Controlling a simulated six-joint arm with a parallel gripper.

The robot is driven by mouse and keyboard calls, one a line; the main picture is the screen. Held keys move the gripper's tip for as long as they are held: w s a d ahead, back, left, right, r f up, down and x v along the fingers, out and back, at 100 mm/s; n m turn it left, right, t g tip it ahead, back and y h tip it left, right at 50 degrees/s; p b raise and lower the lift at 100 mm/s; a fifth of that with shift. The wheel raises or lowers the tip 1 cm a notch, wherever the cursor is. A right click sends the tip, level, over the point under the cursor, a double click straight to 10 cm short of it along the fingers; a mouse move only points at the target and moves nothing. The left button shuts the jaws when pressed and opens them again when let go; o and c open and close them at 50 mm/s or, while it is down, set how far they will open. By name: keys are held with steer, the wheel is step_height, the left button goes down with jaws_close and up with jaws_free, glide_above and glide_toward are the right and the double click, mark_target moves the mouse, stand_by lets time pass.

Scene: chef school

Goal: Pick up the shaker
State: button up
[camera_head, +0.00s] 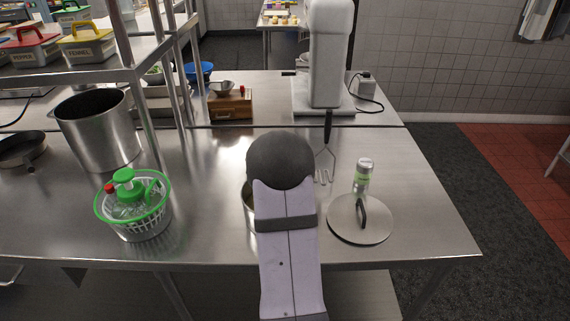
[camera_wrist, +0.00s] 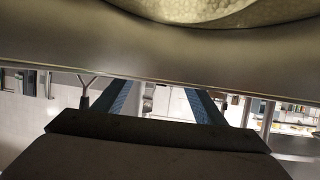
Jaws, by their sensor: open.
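The shaker (camera_head: 363,172), a small cylinder with a metallic top and a green-banded label, stands upright on the steel counter (camera_head: 430,215), behind a round metal lid. My arm fills the middle of the head view and hides my gripper there. In the wrist view my gripper (camera_wrist: 160,93) shows two dark blue fingers set apart, with nothing visible between them. I cannot make out the shaker in the wrist view. In the head view the shaker stands to the right of my arm, apart from it.
The round lid (camera_head: 345,226) with a dark handle lies just in front of the shaker. A pot (camera_head: 248,207) is mostly hidden by my arm. A green-rimmed basket (camera_head: 140,222) stands left. The counter's right side is clear.

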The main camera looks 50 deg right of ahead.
steer(key=shift+p+x, duration=0.5)
steer(key=shift+x, duration=1.5)
steer(key=c, duration=1.3)
